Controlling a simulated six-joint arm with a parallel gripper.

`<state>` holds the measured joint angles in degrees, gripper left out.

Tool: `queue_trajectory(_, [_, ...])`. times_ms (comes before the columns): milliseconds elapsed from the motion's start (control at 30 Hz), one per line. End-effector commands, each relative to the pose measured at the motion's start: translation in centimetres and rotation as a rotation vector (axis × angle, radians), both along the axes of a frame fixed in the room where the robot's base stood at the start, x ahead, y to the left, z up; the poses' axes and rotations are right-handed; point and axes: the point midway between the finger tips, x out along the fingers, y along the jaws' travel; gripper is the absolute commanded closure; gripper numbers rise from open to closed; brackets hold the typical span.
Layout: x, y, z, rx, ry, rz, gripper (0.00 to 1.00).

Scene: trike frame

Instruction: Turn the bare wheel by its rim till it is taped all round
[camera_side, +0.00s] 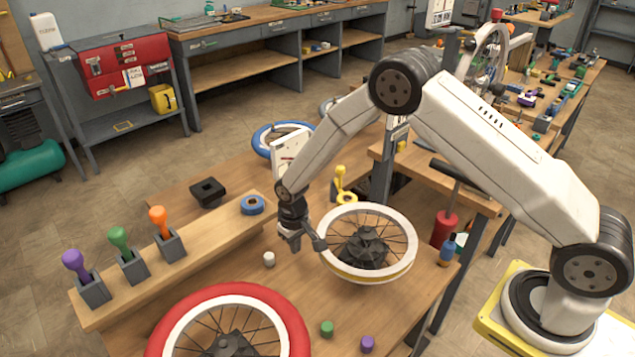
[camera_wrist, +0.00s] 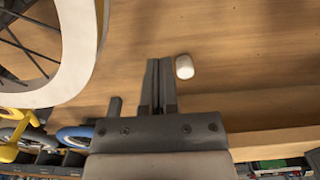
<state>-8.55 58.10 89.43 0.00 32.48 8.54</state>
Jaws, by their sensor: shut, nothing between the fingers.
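The bare wheel (camera_side: 404,228) has a white rim, dark spokes and a dark hub, and lies flat on the wooden bench. A yellow band (camera_side: 365,277) shows low along its near outer side; its far outer side is hidden. Part of its white rim also shows in the wrist view (camera_wrist: 78,45) at the upper left. My gripper (camera_side: 301,243) is at the wheel's left side, pointing down. In the wrist view my gripper (camera_wrist: 158,66) has its fingers together, with nothing between them. The fingers stand apart from the rim, over bare wood.
A white cap (camera_side: 269,259), also in the wrist view (camera_wrist: 184,66), stands near my fingers. A red-tyred wheel (camera_side: 290,305) lies at the front, green (camera_side: 327,328) and purple (camera_side: 367,344) caps beside it. A shelf (camera_side: 210,244) with coloured-handled tools and a blue roll (camera_side: 252,205) runs along the left.

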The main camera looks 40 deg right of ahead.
Motion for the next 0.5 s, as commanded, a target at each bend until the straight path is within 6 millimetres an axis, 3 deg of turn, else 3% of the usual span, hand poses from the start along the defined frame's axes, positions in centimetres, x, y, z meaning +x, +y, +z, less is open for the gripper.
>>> queue_trajectory(500, [-0.42,-0.68,0.01,0.0,0.0,-0.001,1.0])
